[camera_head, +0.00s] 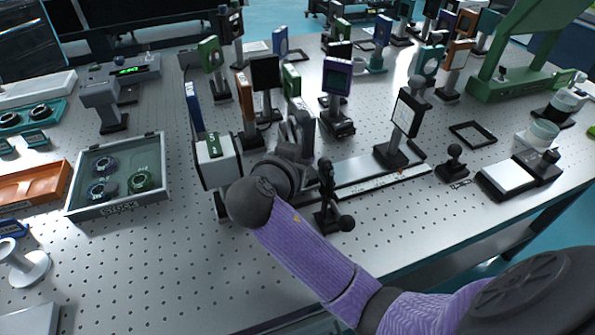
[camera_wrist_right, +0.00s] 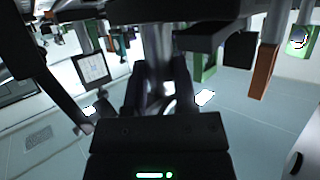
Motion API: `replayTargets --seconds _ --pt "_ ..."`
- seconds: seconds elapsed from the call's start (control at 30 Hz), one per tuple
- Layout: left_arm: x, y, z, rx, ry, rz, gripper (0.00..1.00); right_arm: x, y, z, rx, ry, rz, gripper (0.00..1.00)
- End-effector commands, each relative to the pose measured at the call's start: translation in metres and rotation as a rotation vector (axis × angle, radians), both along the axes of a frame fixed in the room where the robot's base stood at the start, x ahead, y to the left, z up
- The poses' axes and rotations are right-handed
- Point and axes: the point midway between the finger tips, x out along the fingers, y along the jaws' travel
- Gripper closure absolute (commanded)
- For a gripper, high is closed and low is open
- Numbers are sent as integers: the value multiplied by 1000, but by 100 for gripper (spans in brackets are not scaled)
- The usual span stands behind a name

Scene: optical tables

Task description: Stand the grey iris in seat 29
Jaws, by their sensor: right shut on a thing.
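My right arm reaches in from the lower right of the head view, and its wrist hides most of my right gripper (camera_head: 293,150). In the right wrist view the two dark fingers of my right gripper (camera_wrist_right: 163,85) are closed around a grey upright part (camera_wrist_right: 157,45), which I take to be the grey iris. Its upper end is cut off or dark there. In the head view a grey rounded piece (camera_head: 303,122) shows just beyond the wrist; I cannot tell whether it is the iris or a finger. I cannot make out seat 29. My left gripper is not in view.
Several post-mounted optics crowd the perforated table (camera_head: 190,270) behind my gripper. A white-faced box (camera_head: 216,160) stands close left of my wrist, and a black stand (camera_head: 327,195) close right. A tray of rings (camera_head: 118,178) lies left. The front left table is mostly clear.

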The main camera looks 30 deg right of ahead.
Motion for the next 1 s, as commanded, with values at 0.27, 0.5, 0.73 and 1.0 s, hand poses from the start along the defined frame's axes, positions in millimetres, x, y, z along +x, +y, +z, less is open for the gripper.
replayTargets --seconds 0.27,0.5,0.73,1.0 --pt "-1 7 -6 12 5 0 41 0 0 -16 0 -3 -1 100" --pt "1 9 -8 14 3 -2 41 0 0 -19 1 -1 0 57" --pt "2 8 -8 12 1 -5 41 0 0 -19 1 -1 0 30" --pt "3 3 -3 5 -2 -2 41 -4 8 -11 2 -1 4 30"
